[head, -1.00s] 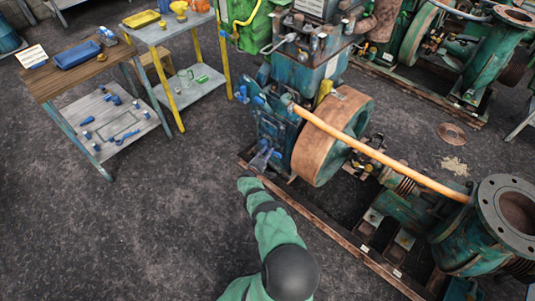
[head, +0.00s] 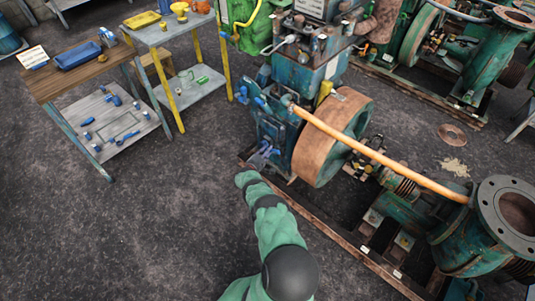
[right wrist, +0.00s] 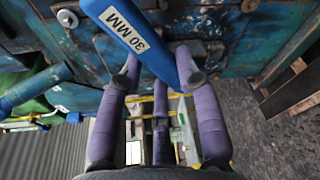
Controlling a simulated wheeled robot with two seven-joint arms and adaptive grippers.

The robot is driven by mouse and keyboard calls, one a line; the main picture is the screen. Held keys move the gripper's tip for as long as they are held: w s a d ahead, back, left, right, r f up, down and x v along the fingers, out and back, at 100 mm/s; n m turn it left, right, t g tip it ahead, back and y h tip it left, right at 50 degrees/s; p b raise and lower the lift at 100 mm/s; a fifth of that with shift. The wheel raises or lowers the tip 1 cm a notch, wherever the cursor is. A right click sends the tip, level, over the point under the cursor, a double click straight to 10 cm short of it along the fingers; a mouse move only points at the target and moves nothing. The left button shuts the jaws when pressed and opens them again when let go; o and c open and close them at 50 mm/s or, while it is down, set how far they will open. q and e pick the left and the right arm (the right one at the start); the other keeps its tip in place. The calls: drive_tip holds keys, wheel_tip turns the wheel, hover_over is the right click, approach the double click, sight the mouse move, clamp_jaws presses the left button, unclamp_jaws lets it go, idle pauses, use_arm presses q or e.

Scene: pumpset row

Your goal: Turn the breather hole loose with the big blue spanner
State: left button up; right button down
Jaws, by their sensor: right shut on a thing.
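The big blue spanner (right wrist: 135,38), marked "30 MM", crosses the top of the right wrist view at a slant. My right gripper (right wrist: 158,65) has its purple fingers on either side of it and is shut on it. In the head view my right gripper (head: 262,158) is low at the front of the teal pump machine (head: 278,128), left of the big brown wheel. The spanner's far end leaves the wrist picture, so its jaw is hidden. I cannot pick out the breather hole for sure. My left gripper is not in view.
An orange pipe (head: 380,158) runs from the machine to a flanged teal pump (head: 470,240). A rusty base rail (head: 330,225) edges the machine. A wooden bench (head: 75,75) with blue tools on its lower shelf (head: 105,150) stands left. The floor between is clear.

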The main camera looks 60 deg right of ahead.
drive_tip(key=shift+w+d+r, duration=0.1)
drive_tip(key=shift+d+r, duration=0.1)
drive_tip(key=shift+r, duration=0.1)
